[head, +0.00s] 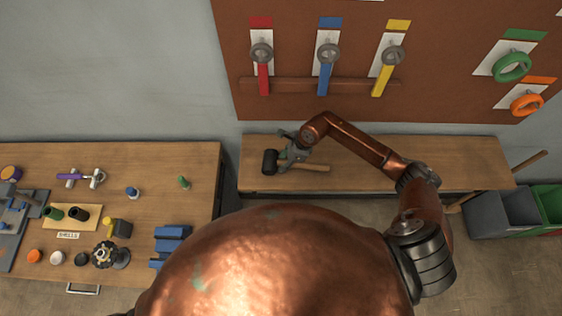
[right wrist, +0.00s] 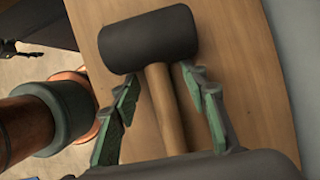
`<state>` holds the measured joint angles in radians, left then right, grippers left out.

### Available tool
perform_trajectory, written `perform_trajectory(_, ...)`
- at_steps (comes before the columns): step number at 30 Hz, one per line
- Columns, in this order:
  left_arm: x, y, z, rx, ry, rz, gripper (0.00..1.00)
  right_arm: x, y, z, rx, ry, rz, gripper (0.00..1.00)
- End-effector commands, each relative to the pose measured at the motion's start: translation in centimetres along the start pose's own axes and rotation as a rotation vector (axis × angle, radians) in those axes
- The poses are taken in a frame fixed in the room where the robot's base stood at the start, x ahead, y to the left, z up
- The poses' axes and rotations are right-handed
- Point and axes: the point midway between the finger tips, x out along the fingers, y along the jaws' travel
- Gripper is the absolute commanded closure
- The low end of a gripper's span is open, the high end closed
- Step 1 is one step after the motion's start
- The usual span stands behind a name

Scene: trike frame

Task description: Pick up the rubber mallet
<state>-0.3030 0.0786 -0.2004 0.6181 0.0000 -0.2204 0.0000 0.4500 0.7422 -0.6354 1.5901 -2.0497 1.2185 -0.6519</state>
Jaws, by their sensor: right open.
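The rubber mallet (head: 313,167) lies on the wooden bench against the wall, with its black head to the left and its wooden handle pointing right. In the right wrist view its black head (right wrist: 150,38) is at the top and the handle (right wrist: 168,108) runs down between the fingers. My right gripper (head: 286,157) is over the mallet, close to the head. Its green-padded fingers (right wrist: 160,88) are open, one on each side of the handle, with gaps visible.
The bench (head: 440,165) is clear to the right of the mallet. A second table (head: 150,165) at left holds several small parts. Grey and green bins (head: 505,212) stand at far right.

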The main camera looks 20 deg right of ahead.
Motion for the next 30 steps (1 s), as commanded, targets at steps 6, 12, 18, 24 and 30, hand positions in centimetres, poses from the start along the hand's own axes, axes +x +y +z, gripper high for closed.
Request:
perform_trajectory(6,-0.11,-0.11,-0.48,0.001,0.006,-0.001,0.59,0.8,0.06,0.05,-0.002,0.0,0.002,0.59)
perform_trajectory(12,-0.1,-0.15,-0.57,0.002,0.007,-0.001,0.59,0.8,0.08,0.11,-0.003,0.0,0.002,0.66)
perform_trajectory(18,-0.1,-0.16,-0.57,0.002,0.007,-0.002,0.59,0.79,0.08,0.14,-0.003,0.0,0.002,0.8)
perform_trajectory(24,-0.11,-0.19,-0.54,0.001,0.007,-0.002,0.59,0.79,0.08,0.15,-0.003,0.0,0.002,0.94)
perform_trajectory(30,-0.11,-0.19,-0.52,0.001,0.006,-0.002,0.59,0.78,0.07,0.15,-0.003,-0.001,0.002,1.0)
